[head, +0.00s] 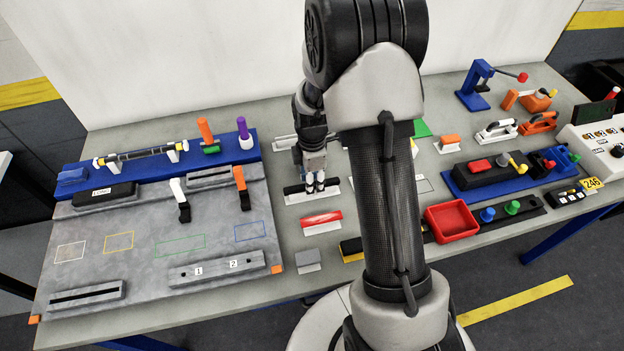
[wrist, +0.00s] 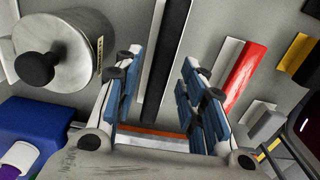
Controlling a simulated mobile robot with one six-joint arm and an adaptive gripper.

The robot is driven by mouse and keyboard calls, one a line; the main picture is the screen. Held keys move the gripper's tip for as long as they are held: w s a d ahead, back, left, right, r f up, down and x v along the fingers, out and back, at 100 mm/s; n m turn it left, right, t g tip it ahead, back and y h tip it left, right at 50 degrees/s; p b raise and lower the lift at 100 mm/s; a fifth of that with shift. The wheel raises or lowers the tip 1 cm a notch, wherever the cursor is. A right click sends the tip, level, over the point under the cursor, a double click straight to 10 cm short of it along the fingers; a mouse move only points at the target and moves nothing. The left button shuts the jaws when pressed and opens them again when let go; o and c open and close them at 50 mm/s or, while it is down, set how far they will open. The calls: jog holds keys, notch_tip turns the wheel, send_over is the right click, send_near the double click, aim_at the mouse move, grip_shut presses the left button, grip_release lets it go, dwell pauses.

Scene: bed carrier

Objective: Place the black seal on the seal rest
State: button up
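The black seal looks like a long dark bar (head: 298,189) at the middle of the table, with a white strip (head: 313,197) along its near side. In the wrist view the dark bar (wrist: 168,50) runs up between my fingers, beside a pale strip (wrist: 151,45). My gripper (head: 315,186) points down over the bar; in the wrist view its blue-padded fingers (wrist: 160,92) are apart, one on each side of the bar, with visible gaps. I cannot tell which holder is the seal rest; the white strip may be part of one.
A red bar on a white holder (head: 320,222) and a grey block (head: 307,260) lie nearer. A metal cylinder with a black knob (wrist: 62,62) stands close to my fingers. The grey fixture board (head: 150,225) is left, a red bin (head: 450,221) right.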

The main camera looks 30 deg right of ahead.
jog(key=shift+r, duration=0.1)
jog(key=s+a+r+m+t+p, duration=0.1)
jog(key=s+a+r+m, duration=0.1)
jog(key=r, duration=0.6)
jog(key=s+a+r+m+p, duration=0.1)
jog(key=s+r+m, duration=0.15)
jog(key=r, duration=0.55)
jog(key=s+a+r+m+t+p, duration=0.1)
jog(key=s+a+r+m, duration=0.15)
jog(key=r, duration=0.65)
jog(key=s+a+r+m+t, duration=0.1)
jog(key=s+m, duration=0.3)
jog(key=s, duration=0.4)
jog(key=s+a+r+m+t, duration=0.1)
jog(key=s+a+r+m, duration=0.2)
jog(key=s, duration=0.5)
jog(key=shift+r+m+t, duration=0.3)
jog(key=shift+r+m, duration=0.35)
jog(key=shift+m, duration=0.25)
jog(key=shift+f+b, duration=0.35)
jog(key=shift+f, duration=0.15)
